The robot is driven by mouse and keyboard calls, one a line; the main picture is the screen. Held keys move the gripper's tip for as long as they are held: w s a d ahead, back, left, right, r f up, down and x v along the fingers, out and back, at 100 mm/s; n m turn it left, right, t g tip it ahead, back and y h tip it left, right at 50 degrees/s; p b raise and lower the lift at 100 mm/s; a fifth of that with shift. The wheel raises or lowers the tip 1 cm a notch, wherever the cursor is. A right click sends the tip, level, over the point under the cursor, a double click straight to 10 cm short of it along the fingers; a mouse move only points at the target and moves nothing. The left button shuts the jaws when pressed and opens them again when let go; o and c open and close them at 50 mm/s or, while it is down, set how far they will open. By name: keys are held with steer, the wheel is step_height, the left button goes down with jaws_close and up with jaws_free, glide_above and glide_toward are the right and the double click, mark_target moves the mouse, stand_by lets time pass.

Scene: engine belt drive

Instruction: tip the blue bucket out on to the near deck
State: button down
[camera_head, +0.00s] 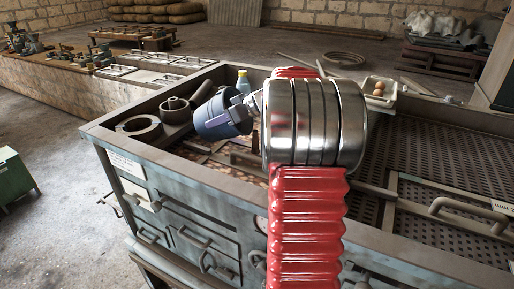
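The blue bucket (222,115) is tilted over the left part of the near deck (115,138), left of a large silver cylinder. Its inside cannot be made out. My gripper (251,102) is at the bucket's right side, mostly hidden behind the silver cylinder; it appears shut on the bucket and holds it tilted. Small brownish-red pieces (205,148) show on the deck floor below and around the bucket. Whether they came from the bucket cannot be told.
A grey ring (138,127) and a round metal pot (175,108) stand on the deck left of the bucket. Perforated plates (455,160) and a handle (470,215) lie right. A tray with brown balls (378,92) is behind.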

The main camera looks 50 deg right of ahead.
steer(key=shift+s+d+f+p, duration=0.1)
steer(key=shift+p, duration=0.3)
stand_by(1.2)
steer(key=shift+s+d+r+t+y+p, duration=0.3)
steer(key=shift+s+r+t+y+p, duration=0.15)
steer(key=shift+r+t+p, duration=0.4)
stand_by(3.3)
steer(key=shift+s+d+r+t+y+p, duration=0.25)
steer(key=shift+s+d+t+y+p, duration=0.1)
steer(key=shift+s+t+p, duration=0.3)
stand_by(1.6)
